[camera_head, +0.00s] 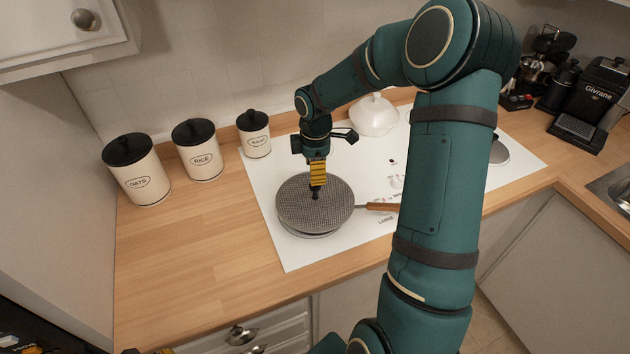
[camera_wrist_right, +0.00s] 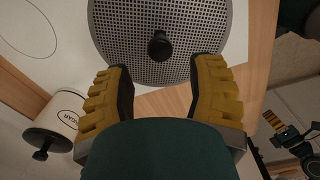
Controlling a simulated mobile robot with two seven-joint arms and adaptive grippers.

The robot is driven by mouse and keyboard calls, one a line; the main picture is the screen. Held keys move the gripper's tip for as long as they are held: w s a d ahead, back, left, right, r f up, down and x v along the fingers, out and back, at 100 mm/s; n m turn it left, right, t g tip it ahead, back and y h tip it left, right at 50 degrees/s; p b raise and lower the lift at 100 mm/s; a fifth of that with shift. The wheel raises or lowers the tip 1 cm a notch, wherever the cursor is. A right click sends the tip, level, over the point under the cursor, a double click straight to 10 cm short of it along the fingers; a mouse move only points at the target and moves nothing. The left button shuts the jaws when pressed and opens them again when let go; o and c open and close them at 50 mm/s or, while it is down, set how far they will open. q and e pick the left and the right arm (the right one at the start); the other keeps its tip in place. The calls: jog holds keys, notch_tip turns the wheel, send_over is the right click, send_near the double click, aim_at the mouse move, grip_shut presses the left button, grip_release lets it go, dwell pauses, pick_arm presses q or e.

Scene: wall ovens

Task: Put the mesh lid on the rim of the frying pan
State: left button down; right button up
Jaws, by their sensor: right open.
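The round grey mesh lid (camera_head: 290,205) lies over the frying pan (camera_head: 308,235), whose wooden handle (camera_head: 380,206) points right. The lid covers most of the pan; I cannot tell whether it is seated evenly on the rim all round. My right gripper (camera_head: 317,186) is over the middle of the lid, pointing down. In the right wrist view its yellow fingers (camera_wrist_right: 162,80) are spread, and the lid's black knob (camera_wrist_right: 160,46) shows just beyond the fingertips, in line with the gap. What seems to be my left gripper (camera_wrist_right: 288,134) shows small at the right edge there.
The pan is on a white cooktop (camera_head: 290,255). Canisters for oats (camera_head: 138,175), rice (camera_head: 200,155) and sugar (camera_head: 256,140) stand at the left. A white lidded pot (camera_head: 374,115) is behind, and a coffee machine (camera_head: 590,105) is at the far right. The wooden counter (camera_head: 210,250) front left is clear.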

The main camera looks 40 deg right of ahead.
notch_tip(320, 180, up, 5)
jog(key=shift+r, duration=0.1)
dwell(0.7)
